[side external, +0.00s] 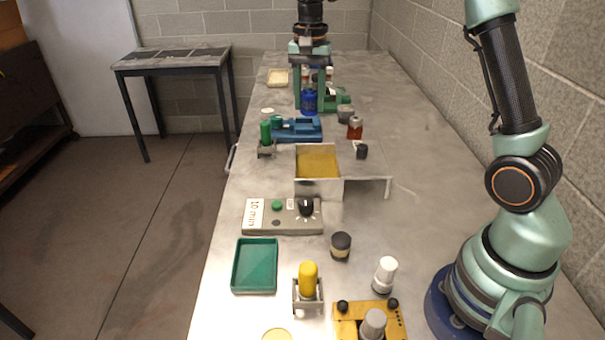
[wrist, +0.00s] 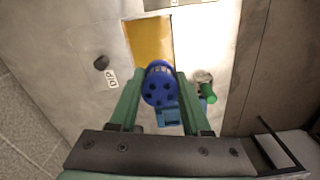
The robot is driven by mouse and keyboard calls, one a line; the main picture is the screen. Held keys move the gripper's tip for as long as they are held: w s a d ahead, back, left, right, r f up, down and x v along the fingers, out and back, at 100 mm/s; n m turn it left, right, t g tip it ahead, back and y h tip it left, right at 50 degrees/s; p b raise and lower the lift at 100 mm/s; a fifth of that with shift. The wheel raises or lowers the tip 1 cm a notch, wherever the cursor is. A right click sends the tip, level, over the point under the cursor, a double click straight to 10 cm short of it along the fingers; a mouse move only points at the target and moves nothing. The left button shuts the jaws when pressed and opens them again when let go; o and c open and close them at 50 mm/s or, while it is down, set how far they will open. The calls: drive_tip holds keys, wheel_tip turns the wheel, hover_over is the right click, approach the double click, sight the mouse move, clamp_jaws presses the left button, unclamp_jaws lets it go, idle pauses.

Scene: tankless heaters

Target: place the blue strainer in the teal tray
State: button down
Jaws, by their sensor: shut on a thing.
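The blue strainer (side external: 309,101) is held between the green fingers of my gripper (side external: 311,104) at the far part of the bench. In the wrist view, the round, perforated strainer (wrist: 159,88) sits between the fingertips of my gripper (wrist: 161,78). The side view shows it beyond a blue device (side external: 297,129); its exact height above the bench is hard to tell. The empty, rectangular teal tray (side external: 255,267) lies at the near left of the bench, well apart from my gripper. I cannot make out the tray in the wrist view.
A dark jar (side external: 341,246) and a yellow cylinder (side external: 308,278) stand right of the tray.

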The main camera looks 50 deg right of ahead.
drive_tip(key=s+a+f+n, duration=0.2)
drive_tip(key=a+f, duration=0.1)
drive_tip(key=a, duration=0.5)
drive_tip(key=s+a+f+n, duration=0.1)
drive_tip(key=a+f+n, duration=0.25)
drive_tip(key=a, duration=0.45)
drive_tip(key=n, duration=0.3)
approach(257, 268)
drive_tip(key=shift+f, duration=2.5)
drive_tip(key=shift+f, duration=0.6)
drive_tip(key=shift+c, duration=1.4)
unclamp_jaws()
wheel_tip(257, 268, up, 11)
drive_tip(key=s+d+r+n+t, duration=0.1)
drive_tip(key=s+d+r+t, duration=0.1)
drive_tip(key=d+r, duration=0.4)
drive_tip(key=s+d+r+n+t, duration=0.2)
drive_tip(key=s+d+r, duration=0.3)
drive_tip(key=d, duration=0.8)
drive_tip(key=shift+s+d+r+t, duration=0.25)
drive_tip(key=shift+r+t, duration=0.55)
drive_tip(key=shift+r, duration=0.1)
